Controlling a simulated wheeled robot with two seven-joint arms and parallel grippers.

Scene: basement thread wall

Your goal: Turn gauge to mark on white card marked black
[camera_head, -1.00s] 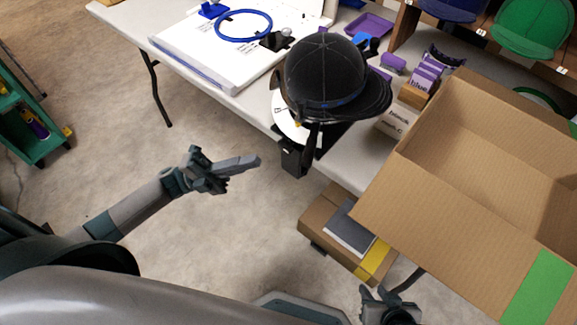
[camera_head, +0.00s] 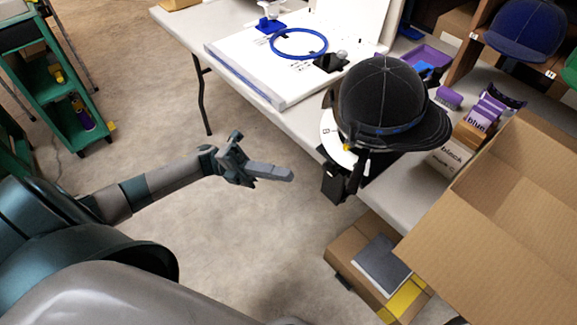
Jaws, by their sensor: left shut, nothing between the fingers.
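A black cap (camera_head: 382,95) sits over a round gauge at the front edge of the white table and covers most of it. Part of the gauge's white dial (camera_head: 334,142) shows at the cap's left, with a small yellow spot at its edge. A black block (camera_head: 334,184) hangs below the dial at the table edge. A small box labelled "black" (camera_head: 450,158) stands right of the cap; I cannot make out a separate white card marked black. My left gripper (camera_head: 290,174) is shut and empty, left of the block and apart from it. My right gripper is not clearly in view.
A large open cardboard box (camera_head: 470,245) fills the lower right. A lower box (camera_head: 350,252) with a grey pad is on the floor. A blue ring (camera_head: 299,43) lies on a white board (camera_head: 240,68) at the table's back left. Open floor lies left of the table.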

